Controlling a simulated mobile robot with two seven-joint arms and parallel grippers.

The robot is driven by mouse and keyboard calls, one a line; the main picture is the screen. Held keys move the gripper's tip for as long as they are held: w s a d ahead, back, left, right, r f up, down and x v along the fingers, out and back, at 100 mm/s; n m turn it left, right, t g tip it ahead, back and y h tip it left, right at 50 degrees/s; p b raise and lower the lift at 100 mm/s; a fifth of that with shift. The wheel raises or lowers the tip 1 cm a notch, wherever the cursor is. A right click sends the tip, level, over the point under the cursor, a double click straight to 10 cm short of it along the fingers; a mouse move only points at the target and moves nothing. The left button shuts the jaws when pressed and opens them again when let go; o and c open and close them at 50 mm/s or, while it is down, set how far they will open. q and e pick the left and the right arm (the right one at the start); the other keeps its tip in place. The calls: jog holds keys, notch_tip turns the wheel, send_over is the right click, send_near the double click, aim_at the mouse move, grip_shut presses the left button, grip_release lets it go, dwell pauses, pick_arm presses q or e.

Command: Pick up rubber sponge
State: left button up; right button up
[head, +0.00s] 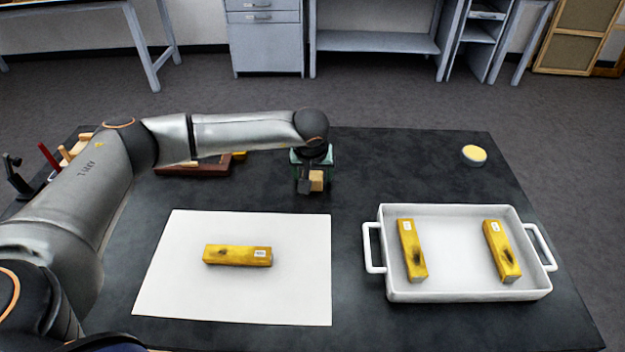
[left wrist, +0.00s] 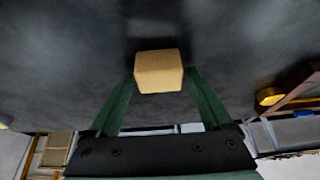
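The rubber sponge, a small tan block (head: 316,180), is at my left gripper (head: 314,184) near the middle of the dark table. In the left wrist view the sponge (left wrist: 158,72) sits between the tips of the two green fingers (left wrist: 160,84), which appear to touch it on both sides. The left gripper looks shut on it. I cannot tell how far the sponge is above the table. Part of it is hidden by the gripper in the head view. My right gripper is in neither view.
A white sheet (head: 180,285) bears a gilt bar (head: 237,255). A white tray (head: 455,295) at the right holds two gilt bars (head: 412,250) (head: 502,250). A small round tin (head: 474,155) stands at the back right. A tool rack (head: 70,150) and a brown wooden tray (head: 195,170) lie at the left.

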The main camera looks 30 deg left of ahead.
pick_arm(q)
jog(key=c, duration=1.1)
jog(key=shift+c, duration=0.2)
jog(key=shift+r, duration=0.15)
jog(key=shift+r, duration=0.55)
jog(key=s+d+r+b, duration=0.2)
jog(key=s+d+r, duration=0.1)
jog(key=s+r, duration=0.8)
jog(key=shift+s+d+r, duration=0.3)
jog(key=shift+s+r, duration=0.05)
jog(key=shift+s, duration=0.9)
